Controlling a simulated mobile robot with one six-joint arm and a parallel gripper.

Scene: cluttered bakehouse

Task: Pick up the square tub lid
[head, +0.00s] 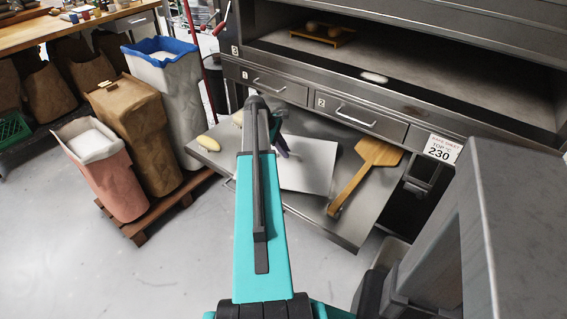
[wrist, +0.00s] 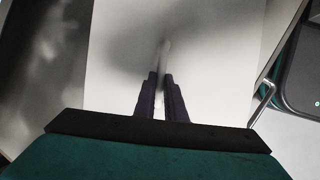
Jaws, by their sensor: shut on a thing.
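The square tub lid (head: 312,168) is a flat white panel over the grey metal shelf below the oven; I cannot tell whether it touches the shelf. My arm hides its left part in the head view. In the wrist view the lid (wrist: 215,65) fills the middle. My gripper (head: 281,148) is at the lid's upper left part in the head view. In the wrist view its dark fingers (wrist: 161,78) are close together on a narrow pale upright part of the lid, with a blurred shadow around it.
A wooden peel (head: 376,153) lies on the shelf (head: 345,225) right of the lid. Pale oblong things lie on its left end. Oven drawers (head: 345,112) are just behind. Sacks and bins (head: 130,130) stand on a pallet at left. Open floor (head: 150,270) lies front left.

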